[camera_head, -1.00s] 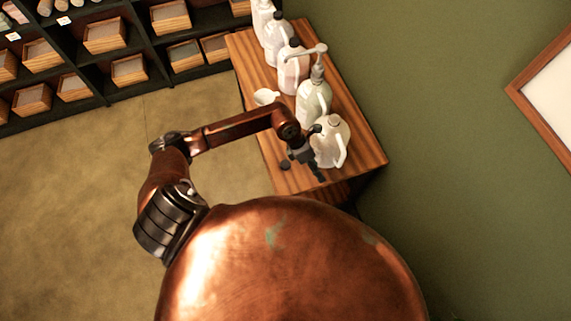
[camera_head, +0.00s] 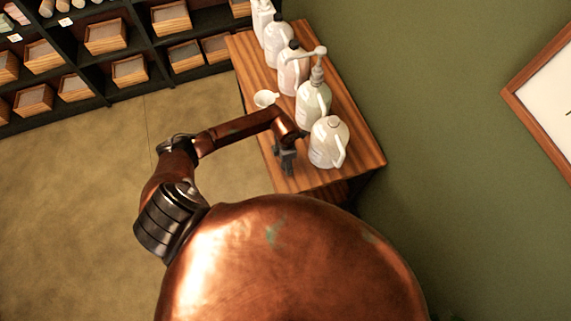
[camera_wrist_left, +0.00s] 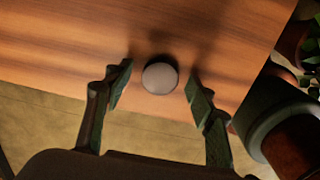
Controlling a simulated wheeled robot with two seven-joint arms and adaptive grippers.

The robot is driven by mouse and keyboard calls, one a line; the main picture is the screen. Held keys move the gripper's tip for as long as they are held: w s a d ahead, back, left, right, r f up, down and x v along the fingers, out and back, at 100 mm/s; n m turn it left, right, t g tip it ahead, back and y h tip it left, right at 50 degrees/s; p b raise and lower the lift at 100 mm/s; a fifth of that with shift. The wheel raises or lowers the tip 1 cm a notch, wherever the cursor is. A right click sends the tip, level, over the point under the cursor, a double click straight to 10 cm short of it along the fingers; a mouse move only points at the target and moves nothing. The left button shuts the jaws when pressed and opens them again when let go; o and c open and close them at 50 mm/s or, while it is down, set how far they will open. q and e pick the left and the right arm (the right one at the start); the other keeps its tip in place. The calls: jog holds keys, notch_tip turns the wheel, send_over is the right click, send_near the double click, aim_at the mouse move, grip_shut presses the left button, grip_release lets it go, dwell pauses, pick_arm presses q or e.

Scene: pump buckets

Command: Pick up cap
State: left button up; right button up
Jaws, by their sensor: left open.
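The cap (camera_wrist_left: 160,78) is a small round disc lying on the wooden table (camera_wrist_left: 60,40), close to its edge, in the left wrist view. My left gripper (camera_wrist_left: 160,84) is open, with one finger on each side of the cap; whether it touches the cap I cannot tell. In the head view my left gripper (camera_head: 287,168) is over the near left part of the table (camera_head: 350,172) and hides the cap. My right gripper is in neither view.
White jugs stand in a row on the table; the nearest jug (camera_head: 328,145) is just right of the gripper. Behind it is a jug with a pump (camera_head: 314,98). A small white funnel-like cup (camera_head: 265,98) lies at the left edge. Shelves with boxes (camera_head: 105,37) stand behind.

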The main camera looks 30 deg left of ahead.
pick_arm(q)
jog(key=shift+c, duration=0.4)
jog(key=c, duration=0.7)
